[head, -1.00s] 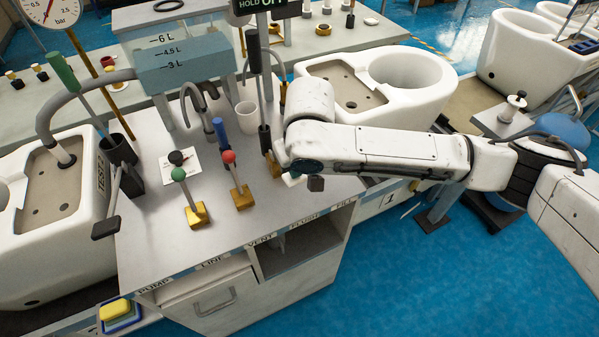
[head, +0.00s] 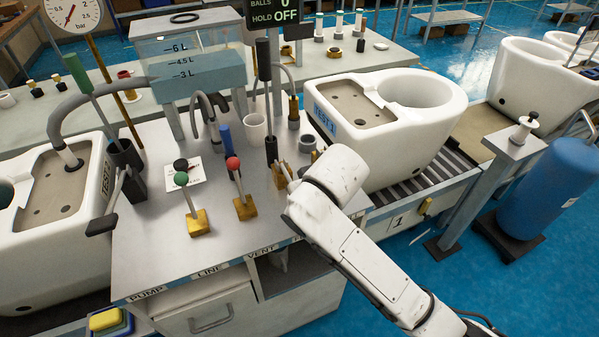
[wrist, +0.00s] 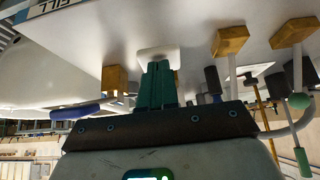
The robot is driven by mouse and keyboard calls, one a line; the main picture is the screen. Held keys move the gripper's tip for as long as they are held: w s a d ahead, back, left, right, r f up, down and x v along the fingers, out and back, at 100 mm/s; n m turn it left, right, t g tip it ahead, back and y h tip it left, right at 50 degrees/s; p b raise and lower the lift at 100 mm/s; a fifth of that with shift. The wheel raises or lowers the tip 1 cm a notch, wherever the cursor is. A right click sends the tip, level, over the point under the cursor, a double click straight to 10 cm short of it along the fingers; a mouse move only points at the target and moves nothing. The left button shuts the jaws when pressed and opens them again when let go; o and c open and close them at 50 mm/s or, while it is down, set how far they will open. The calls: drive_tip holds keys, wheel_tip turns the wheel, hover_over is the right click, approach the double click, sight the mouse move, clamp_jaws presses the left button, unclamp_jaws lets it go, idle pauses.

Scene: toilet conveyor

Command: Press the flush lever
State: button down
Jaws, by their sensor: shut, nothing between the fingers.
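Levers with brass bases stand in a row on the grey counter (head: 150,250): one with a green knob (head: 181,179), one with a red knob (head: 233,163), and a third brass base (head: 280,176) partly behind my arm. The third lines up with the FLUSH label seen earlier, so it looks like the flush lever. In the wrist view, a brass base (wrist: 115,80) with a blue handle (wrist: 75,111) is left of my gripper (wrist: 158,68). My gripper is shut and empty, its green fingers pointing at a small white square (wrist: 168,51). Contact cannot be told. The head view hides my fingers.
A white toilet (head: 385,120) stands on rollers to the right. A white cup (head: 254,128), a clear water tank (head: 195,70) and hoses are behind the levers. A blue cylinder (head: 550,185) stands far right.

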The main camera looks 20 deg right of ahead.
drive_tip(key=shift+s+f+t+b, duration=0.15)
drive_tip(key=shift+f+t+b, duration=0.45)
drive_tip(key=shift+f+b, duration=0.35)
drive_tip(key=shift+s+f, duration=0.1)
drive_tip(key=shift+f, duration=0.15)
